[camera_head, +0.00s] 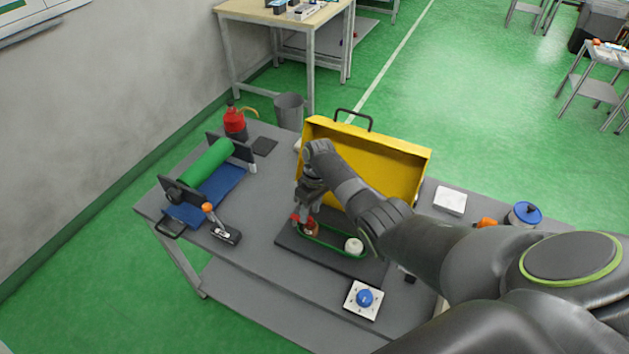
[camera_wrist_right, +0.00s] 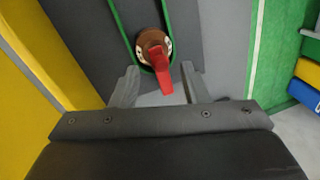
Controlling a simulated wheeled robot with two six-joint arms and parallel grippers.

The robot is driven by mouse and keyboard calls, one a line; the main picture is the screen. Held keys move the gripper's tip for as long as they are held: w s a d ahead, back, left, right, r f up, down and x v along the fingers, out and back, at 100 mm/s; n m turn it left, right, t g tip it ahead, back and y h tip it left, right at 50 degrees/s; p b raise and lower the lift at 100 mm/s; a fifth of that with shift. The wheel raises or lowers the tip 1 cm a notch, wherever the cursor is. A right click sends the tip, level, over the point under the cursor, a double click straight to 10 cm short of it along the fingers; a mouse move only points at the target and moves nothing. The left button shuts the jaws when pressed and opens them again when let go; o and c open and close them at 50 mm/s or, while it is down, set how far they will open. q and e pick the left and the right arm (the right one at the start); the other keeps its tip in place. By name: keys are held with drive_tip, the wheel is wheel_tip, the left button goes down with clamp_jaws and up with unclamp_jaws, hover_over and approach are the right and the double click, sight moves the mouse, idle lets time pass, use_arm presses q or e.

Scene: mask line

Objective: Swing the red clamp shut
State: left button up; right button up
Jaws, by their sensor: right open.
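The red clamp (camera_wrist_right: 155,68) is a red lever beside a round brown pulley (camera_wrist_right: 152,42) in the right wrist view. In the head view a bit of the clamp (camera_head: 295,218) shows at the left of the brown pulley (camera_head: 312,229). My right gripper (camera_head: 306,208) is over it, pointing down. In the wrist view the open fingers (camera_wrist_right: 159,76) stand on either side of the red lever, with gaps on both sides. Whether the lever is fully open or shut is hard to tell. My left gripper is not in view.
A green belt (camera_head: 330,251) loops around the brown pulley and a white pulley (camera_head: 354,246) on a dark plate. A yellow open case (camera_head: 400,165) stands right behind. A blue button box (camera_head: 364,298) is in front, a small orange-handled device (camera_head: 222,230) at left.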

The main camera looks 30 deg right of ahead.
wheel_tip(320, 180, up, 16)
drive_tip(key=w+d+b, duration=0.1)
drive_tip(key=d+b, duration=0.1)
drive_tip(key=shift+w+d+f, duration=0.15)
drive_tip(key=shift+w+d, duration=0.05)
drive_tip(key=shift+d, duration=0.2)
drive_tip(key=shift+f, duration=0.1)
